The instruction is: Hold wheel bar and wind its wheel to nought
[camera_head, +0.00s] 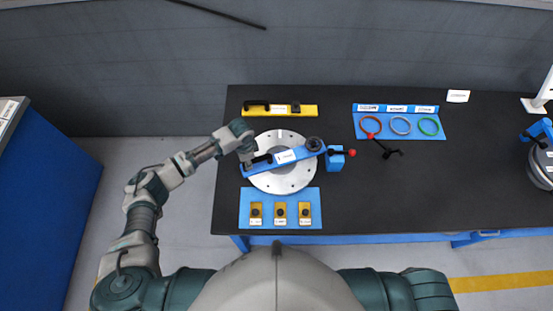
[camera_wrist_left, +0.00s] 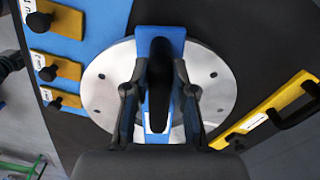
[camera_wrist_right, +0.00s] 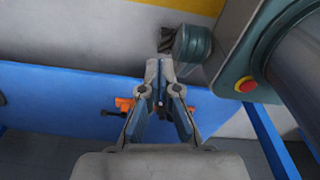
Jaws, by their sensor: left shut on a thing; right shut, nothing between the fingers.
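The wheel bar (camera_head: 290,156) is a blue bar with a white label, lying across a round silver flange (camera_head: 299,182). A dark round wheel (camera_head: 315,144) sits at its right end. My left gripper (camera_head: 249,158) is at the bar's left end. In the left wrist view my left gripper (camera_wrist_left: 160,105) is shut on the bar's black handle (camera_wrist_left: 158,65), one finger on each side. The wheel is out of that view, and its scale cannot be read. My right gripper (camera_wrist_right: 163,100) is shut and empty, low beside the bench, away from the bar.
A yellow rack (camera_head: 311,111) lies behind the flange, a blue plate with yellow blocks (camera_head: 296,220) in front. Coloured rings stand on a blue panel (camera_head: 400,134). The bench's right middle is clear.

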